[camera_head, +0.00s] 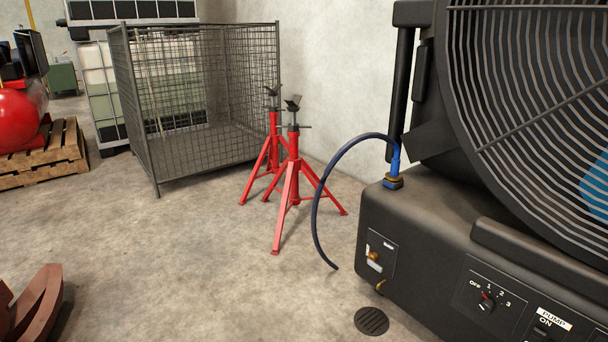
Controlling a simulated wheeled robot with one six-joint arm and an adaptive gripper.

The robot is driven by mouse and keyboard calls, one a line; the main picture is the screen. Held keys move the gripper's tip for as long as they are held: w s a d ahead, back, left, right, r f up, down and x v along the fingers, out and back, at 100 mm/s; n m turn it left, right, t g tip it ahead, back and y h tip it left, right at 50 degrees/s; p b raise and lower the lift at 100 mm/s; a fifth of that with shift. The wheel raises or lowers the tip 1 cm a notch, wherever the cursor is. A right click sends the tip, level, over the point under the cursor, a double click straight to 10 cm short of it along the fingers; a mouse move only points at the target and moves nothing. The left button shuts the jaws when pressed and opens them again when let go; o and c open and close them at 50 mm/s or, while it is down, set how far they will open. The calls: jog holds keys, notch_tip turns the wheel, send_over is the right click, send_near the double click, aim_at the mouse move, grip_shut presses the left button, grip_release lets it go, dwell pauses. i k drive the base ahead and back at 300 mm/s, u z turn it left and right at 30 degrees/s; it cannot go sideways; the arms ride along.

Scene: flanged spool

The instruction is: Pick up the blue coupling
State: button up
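A bright blue coupling (395,160) stands upright on the top left part of a black fan unit (440,215). Its lower end meets a dark blue and brass-coloured fitting (393,183) on the unit's top; I cannot tell whether they are locked together. A dark blue hose (316,205) arches left from the coupling's upper end and hangs down, its free end near the floor beside the unit. My gripper is not in view.
Two red tripod stands (292,180) stand left of the hose. Behind them is a wire mesh cage (200,95). A round floor drain (371,321) lies before the fan unit. A reddish-brown curved piece (38,305) is at lower left. The middle floor is clear.

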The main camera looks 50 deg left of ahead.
aim_at(394, 176)
jog(key=u, duration=1.3)
jog(key=k, duration=0.2)
jog(key=u, duration=1)
jog(key=i, duration=1.5)
jog(key=z, duration=0.95)
jog(key=i, duration=1.1)
jog(key=z, duration=0.95)
